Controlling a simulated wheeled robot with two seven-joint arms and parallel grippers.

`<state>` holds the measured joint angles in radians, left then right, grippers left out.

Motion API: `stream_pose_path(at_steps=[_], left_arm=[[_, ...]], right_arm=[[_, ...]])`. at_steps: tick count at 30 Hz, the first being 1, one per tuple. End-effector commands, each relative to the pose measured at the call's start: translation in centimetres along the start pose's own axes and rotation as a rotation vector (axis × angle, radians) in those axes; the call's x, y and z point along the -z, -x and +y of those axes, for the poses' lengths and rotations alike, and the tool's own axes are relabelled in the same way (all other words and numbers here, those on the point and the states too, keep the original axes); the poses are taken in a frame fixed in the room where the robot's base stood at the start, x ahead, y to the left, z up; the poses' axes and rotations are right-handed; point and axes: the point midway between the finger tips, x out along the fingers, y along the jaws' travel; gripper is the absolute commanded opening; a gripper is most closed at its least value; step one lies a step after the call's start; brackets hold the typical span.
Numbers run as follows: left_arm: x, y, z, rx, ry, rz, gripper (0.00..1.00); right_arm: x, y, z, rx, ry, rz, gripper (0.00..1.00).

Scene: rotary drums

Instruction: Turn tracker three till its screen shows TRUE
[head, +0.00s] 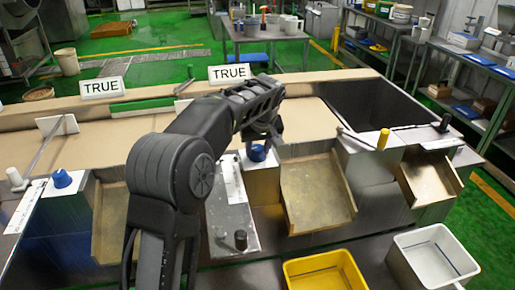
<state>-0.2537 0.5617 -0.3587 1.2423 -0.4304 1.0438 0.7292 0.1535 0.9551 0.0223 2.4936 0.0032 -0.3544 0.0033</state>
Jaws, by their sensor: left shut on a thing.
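Two white screens stand on the far edge of the bench, a left screen (102,87) and a right screen (230,73). Both read TRUE. No number shows, so I cannot tell which is tracker three. A blue knob (256,153) sits on a metal block in the middle. My left gripper (263,140) reaches down onto this knob from above and is shut on it; the fingertips are partly hidden by my own wrist. Another blue knob (62,178) is at the left, apart from my arm. My right gripper is not in view.
A yellow knob (383,139) and a black knob (445,121) stand at the right, and a white knob (14,177) at the left. A black knob (240,239) is on a metal plate in front. A yellow bin (325,268) and a white bin (434,258) stand at the front.

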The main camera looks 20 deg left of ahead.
Motion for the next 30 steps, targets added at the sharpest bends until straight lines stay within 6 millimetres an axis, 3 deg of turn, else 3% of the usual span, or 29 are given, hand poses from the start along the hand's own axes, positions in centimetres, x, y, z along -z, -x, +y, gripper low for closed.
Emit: stream_pose_path(at_steps=[12, 28, 29, 30], left_arm=[[0.16, 0.14, 0.04, 0.092, 0.223, 0.003, 0.0], [0.12, 0.08, 0.04, 0.104, 0.257, 0.002, 0.0], [0.12, 0.08, 0.04, 0.104, 0.257, 0.002, 0.4], [0.11, 0.08, 0.04, 0.104, 0.257, 0.002, 0.44]], right_arm=[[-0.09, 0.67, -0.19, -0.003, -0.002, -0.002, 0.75], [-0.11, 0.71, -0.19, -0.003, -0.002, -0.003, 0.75], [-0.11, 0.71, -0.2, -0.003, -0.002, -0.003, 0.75], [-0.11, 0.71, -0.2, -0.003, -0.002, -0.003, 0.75]])
